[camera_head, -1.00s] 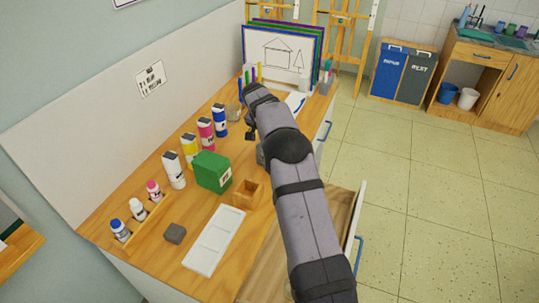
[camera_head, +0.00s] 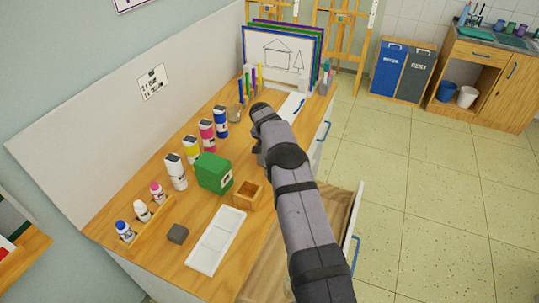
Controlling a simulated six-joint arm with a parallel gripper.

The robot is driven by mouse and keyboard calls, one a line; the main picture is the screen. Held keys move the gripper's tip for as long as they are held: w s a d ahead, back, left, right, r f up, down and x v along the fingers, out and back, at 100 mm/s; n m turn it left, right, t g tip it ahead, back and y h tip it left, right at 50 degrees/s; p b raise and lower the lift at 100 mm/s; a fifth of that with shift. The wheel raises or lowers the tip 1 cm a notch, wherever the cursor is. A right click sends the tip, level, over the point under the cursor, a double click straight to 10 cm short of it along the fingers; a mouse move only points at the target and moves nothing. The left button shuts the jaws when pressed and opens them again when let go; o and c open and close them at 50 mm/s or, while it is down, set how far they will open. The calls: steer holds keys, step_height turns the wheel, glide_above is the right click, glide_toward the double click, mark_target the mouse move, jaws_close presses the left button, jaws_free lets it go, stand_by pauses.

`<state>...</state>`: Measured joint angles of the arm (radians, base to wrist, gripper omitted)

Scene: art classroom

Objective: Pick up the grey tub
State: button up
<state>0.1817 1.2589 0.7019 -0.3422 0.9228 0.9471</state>
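My arm reaches from the lower right over the wooden worktop (camera_head: 150,210). My gripper (camera_head: 258,148) is beneath the far end of the arm, low over the worktop to the right of the blue bottle (camera_head: 221,122). Its fingers are mostly hidden by my arm, so I cannot tell whether they are open or hold anything. I cannot make out the grey tub for certain; the area under and behind my gripper is hidden. A small dark grey block (camera_head: 177,234) lies at the front of the worktop, well away from my gripper.
A green box (camera_head: 213,173), a small wooden box (camera_head: 247,195) and a white palette (camera_head: 216,241) stand left of my arm. Pink, yellow and white bottles line the back. A drawer (camera_head: 344,228) stands open at right. Drawing boards (camera_head: 278,62) stand at the far end.

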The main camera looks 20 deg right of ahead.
jaws_close()
stand_by(1.5)
